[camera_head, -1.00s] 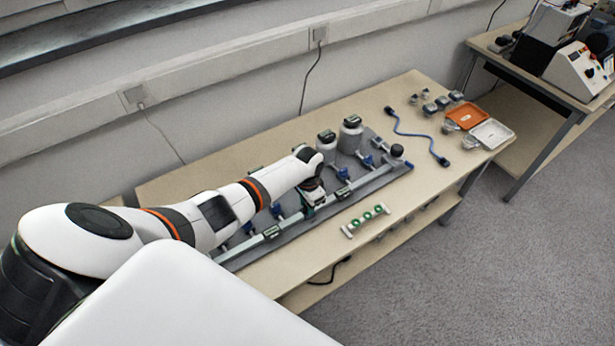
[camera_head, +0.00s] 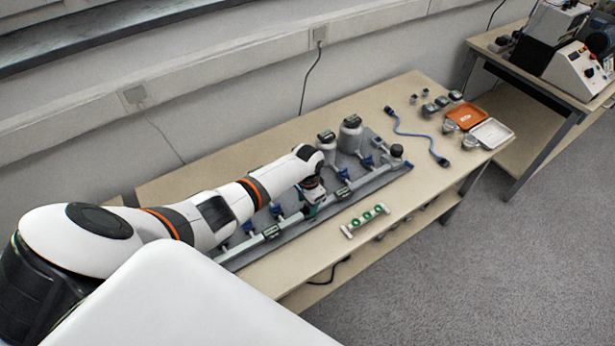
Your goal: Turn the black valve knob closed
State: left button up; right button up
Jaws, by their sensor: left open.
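A pipe rig with blue-handled valves lies on a grey board (camera_head: 352,197) on the wooden table. My left arm reaches in from the left over the rig. Its gripper (camera_head: 311,209) points down at the front pipe near the middle of the board, with its jaws open. The fingertips are small and dark here, and I cannot tell whether they touch anything. A round black knob-like part (camera_head: 397,150) stands at the right end of the rig, well apart from the gripper. Whatever lies directly under the gripper is hidden. My right gripper is out of view.
Two grey-white canisters (camera_head: 350,136) stand at the back of the board. A green-ringed fitting (camera_head: 366,221) lies in front of it. A blue cable (camera_head: 399,130), an orange tray (camera_head: 467,116) and a white tray (camera_head: 491,134) are at the right. The table between cable and board is clear.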

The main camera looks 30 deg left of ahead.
aim_at(307, 206)
pick_arm(q)
notch_tip(307, 206, up, 11)
jog(key=shift+r+b, duration=0.2)
jog(key=shift+b, duration=0.2)
jog(key=shift+f, duration=0.1)
dwell(0.3)
